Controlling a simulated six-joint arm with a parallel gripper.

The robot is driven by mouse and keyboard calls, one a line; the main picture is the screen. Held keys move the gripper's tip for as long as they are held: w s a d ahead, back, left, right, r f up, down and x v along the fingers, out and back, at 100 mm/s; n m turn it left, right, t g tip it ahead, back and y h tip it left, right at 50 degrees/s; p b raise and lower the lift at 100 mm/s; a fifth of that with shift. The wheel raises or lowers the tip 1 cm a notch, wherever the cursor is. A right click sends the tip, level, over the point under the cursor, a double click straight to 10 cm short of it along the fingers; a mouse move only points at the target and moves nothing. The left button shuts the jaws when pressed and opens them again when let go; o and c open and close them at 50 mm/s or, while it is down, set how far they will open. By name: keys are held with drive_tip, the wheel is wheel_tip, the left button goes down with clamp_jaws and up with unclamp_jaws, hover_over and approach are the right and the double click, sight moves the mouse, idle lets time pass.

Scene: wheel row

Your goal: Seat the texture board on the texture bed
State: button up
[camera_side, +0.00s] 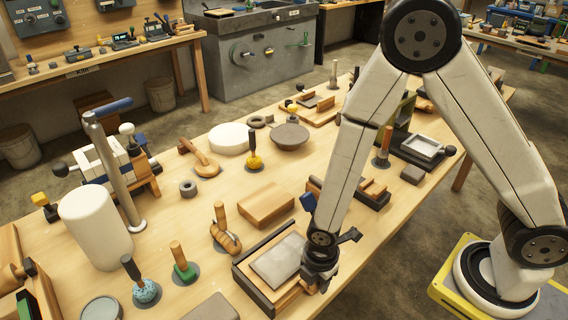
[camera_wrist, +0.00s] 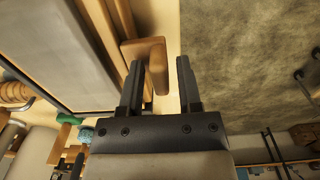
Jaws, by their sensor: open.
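A flat grey slab (camera_side: 278,260), which looks like the texture board, lies over a dark-walled wooden frame (camera_side: 245,281), which looks like the texture bed, at the front of the bench. The slab also fills the left of the wrist view (camera_wrist: 75,50). My gripper (camera_side: 312,284) is at the frame's right end. In the wrist view my open gripper (camera_wrist: 160,72) has its two dark fingers on either side of a wooden handle (camera_wrist: 148,58) that sticks out beside the slab. A gap shows at the right finger; contact at the left finger is unclear. How fully the slab sits in the frame is hidden.
A wooden block (camera_side: 266,205) and a wood-handled coiled tool (camera_side: 224,232) stand behind the frame. A dark holder with wooden steps (camera_side: 372,192) is to the right of my forearm. A tall white cylinder (camera_side: 95,228) stands at left. Bare floor (camera_wrist: 245,60) lies beyond the bench edge.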

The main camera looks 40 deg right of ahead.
drive_tip(key=shift+r, duration=1.75)
idle(0.3)
drive_tip(key=o, duration=0.6)
drive_tip(key=shift+c, duration=0.2)
drive_tip(key=shift+o, duration=1)
